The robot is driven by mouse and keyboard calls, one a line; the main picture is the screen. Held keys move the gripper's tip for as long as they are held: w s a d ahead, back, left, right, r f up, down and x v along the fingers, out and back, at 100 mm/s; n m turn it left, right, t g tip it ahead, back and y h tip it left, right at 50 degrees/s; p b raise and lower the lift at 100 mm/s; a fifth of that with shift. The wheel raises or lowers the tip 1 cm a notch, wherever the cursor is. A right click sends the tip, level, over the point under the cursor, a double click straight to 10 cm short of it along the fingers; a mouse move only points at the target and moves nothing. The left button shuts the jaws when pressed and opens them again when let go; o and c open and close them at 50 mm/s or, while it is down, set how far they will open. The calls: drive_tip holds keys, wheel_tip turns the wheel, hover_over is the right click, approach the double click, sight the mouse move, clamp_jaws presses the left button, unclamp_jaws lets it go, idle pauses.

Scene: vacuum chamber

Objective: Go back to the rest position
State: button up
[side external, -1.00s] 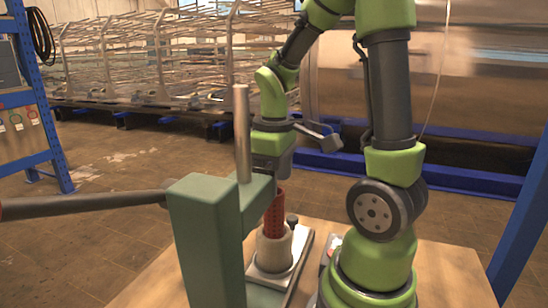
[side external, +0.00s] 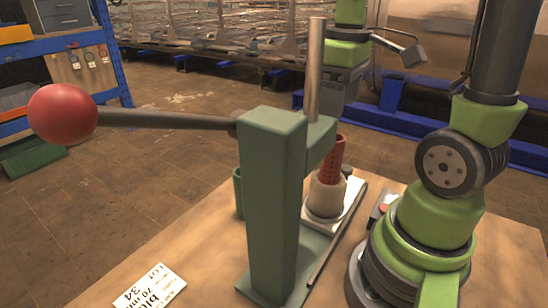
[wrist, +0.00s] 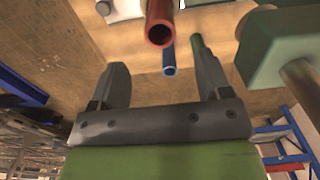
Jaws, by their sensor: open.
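My gripper (wrist: 158,62) is open in the wrist view, with nothing between its two fingers. In the side view it is raised above the red perforated tube (side external: 334,152), partly hidden behind the press's steel rod. The red tube stands slightly tilted in a beige round holder (side external: 325,197). In the wrist view the open end of the red tube (wrist: 160,33) shows beyond the fingertips, apart from them.
A green press (side external: 275,200) with a steel rod (side external: 315,70) and a red-knobbed lever (side external: 62,114) stands close by. A green tube (side external: 238,190) is behind it; a blue tube (wrist: 169,62) shows in the wrist view. A printed label (side external: 150,288) lies on the wooden table (side external: 200,250).

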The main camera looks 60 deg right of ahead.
wheel_tip(320, 180, down, 8)
drive_tip(key=shift+f, duration=0.15)
idle(0.6)
drive_tip(key=shift+f, duration=0.1)
drive_tip(key=shift+f, duration=0.5)
wheel_tip(320, 180, up, 10)
drive_tip(key=f, duration=0.1)
drive_tip(key=w+a+r+n, duration=0.1)
drive_tip(key=w+a+n, duration=0.2)
drive_tip(key=w+a, duration=0.6)
drive_tip(key=shift+w+a+n, duration=0.15)
drive_tip(key=shift+w+n, duration=0.15)
drive_tip(key=shift+w, duration=1.05)
